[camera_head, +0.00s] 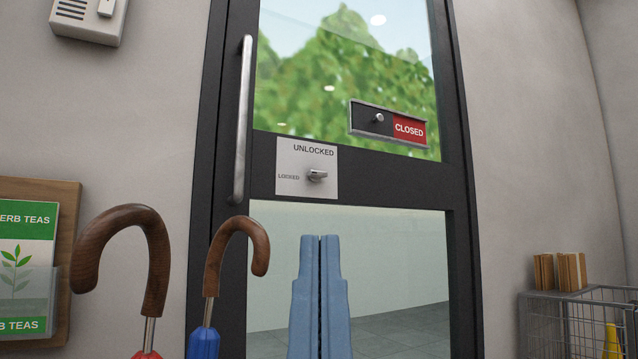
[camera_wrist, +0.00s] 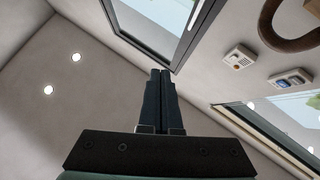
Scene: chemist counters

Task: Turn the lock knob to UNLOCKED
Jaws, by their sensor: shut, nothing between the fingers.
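The lock knob (camera_head: 317,175) is a small silver lever on a white plate (camera_head: 293,158) on the dark door frame. The plate reads UNLOCKED at the top and LOCKED at the left. The lever lies roughly level, in line with LOCKED, not upright toward UNLOCKED. My gripper (camera_head: 320,239) is below the plate in the head view, its two blue fingers upright, side by side and shut on nothing. It is apart from the knob in the picture. In the wrist view my gripper (camera_wrist: 160,74) is also shut and empty; the knob does not show there.
A long door handle (camera_head: 241,120) is left of the plate. A CLOSED slider sign (camera_head: 408,128) is up right. Two wooden umbrella handles (camera_head: 152,255) (camera_head: 211,270) stand at lower left, close to my gripper. A wire basket (camera_head: 570,300) is at lower right.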

